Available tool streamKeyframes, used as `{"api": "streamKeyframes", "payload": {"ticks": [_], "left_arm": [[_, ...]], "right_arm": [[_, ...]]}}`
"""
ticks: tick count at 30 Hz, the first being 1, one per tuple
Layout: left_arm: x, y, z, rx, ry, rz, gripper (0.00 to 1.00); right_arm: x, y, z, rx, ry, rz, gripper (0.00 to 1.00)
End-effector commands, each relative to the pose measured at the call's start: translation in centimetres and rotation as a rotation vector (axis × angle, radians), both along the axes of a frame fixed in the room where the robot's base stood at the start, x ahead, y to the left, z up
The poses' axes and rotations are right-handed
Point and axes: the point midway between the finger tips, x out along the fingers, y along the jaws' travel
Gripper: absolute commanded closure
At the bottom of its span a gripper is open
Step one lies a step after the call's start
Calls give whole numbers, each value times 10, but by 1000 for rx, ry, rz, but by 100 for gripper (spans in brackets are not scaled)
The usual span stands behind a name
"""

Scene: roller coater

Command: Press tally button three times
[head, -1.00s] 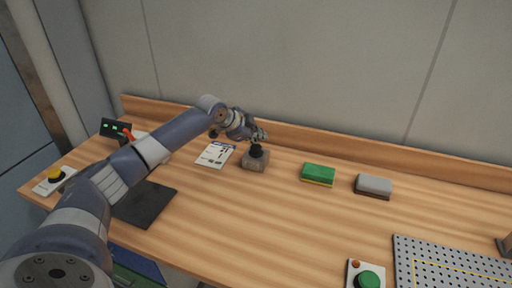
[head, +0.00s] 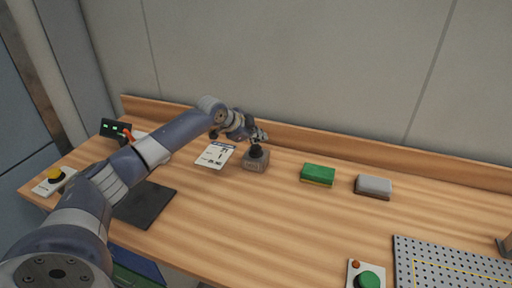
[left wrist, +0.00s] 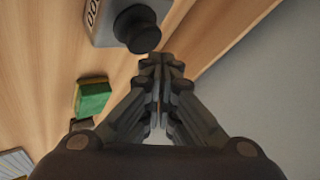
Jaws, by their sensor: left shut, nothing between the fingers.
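The tally counter is a small grey box (head: 256,163) with a black round button (head: 256,149) on top, standing towards the back of the wooden table. In the left wrist view the black button (left wrist: 138,30) and part of a digit window on the box (left wrist: 100,24) show at the top. My left gripper (head: 264,137) is shut and empty, just above and behind the button in the head view. In the left wrist view its closed fingertips (left wrist: 161,60) lie beside the button; I cannot tell whether they touch it. My right gripper is not in view.
A printed sheet (head: 215,155) lies left of the counter. A green sponge (head: 318,174) and a grey block (head: 373,186) lie to its right. A green-button box (head: 367,279), perforated plate (head: 450,266), yellow-button box (head: 54,179) and dark mat (head: 146,204) are farther off. A back ledge (head: 330,149) runs behind.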

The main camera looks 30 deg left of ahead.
Motion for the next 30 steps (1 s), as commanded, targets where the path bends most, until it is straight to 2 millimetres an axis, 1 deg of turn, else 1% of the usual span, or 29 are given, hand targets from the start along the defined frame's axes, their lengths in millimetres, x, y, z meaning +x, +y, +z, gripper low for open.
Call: {"api": "streamKeyframes", "payload": {"ticks": [6,30], "left_arm": [[0,0,-7,0,2,1,100],[0,0,-12,-1,1,0,100]], "right_arm": [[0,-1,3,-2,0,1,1],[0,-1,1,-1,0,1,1]]}}
